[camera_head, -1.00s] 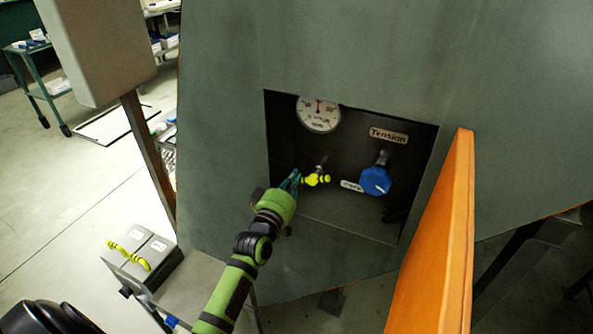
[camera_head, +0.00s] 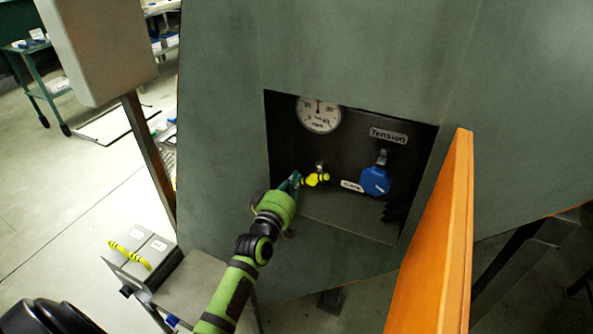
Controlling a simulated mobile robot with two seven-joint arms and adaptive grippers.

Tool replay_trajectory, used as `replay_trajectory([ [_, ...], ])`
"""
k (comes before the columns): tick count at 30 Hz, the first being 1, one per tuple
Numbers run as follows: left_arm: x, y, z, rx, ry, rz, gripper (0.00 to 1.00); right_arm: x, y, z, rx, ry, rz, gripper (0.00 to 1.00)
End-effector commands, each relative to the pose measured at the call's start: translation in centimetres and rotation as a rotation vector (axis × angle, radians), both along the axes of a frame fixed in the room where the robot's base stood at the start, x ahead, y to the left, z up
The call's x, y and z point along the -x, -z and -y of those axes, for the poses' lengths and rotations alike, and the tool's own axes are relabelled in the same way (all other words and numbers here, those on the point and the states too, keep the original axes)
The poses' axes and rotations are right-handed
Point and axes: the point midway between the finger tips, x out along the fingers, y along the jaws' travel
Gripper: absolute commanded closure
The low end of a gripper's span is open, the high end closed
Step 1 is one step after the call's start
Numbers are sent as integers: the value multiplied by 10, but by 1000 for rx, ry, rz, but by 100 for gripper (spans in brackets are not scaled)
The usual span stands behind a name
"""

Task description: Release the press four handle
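The small yellow handle with dark bands (camera_head: 317,180) is in the recessed panel of the green machine, below the round gauge (camera_head: 319,114). My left gripper (camera_head: 297,181) reaches into the recess from the lower left, its teal fingers at the left end of the yellow handle. The fingers overlap the handle's end in this view; whether they are closed on it or only beside it is too small to tell. My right gripper is not in view.
A blue knob (camera_head: 375,181) under the "Tension" label (camera_head: 388,136) is right of the handle. An open orange door (camera_head: 437,240) stands right of the recess. A grey cabinet (camera_head: 100,45) is upper left.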

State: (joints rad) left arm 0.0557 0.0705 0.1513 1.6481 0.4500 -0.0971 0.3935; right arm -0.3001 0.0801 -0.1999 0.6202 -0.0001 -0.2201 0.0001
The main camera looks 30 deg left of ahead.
Motion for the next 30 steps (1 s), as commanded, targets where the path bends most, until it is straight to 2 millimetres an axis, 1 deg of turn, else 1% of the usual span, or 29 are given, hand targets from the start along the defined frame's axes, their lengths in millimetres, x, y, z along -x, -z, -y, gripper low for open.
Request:
replay_trajectory([
  [30,0,7,2,122,1,4,100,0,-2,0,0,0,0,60],
])
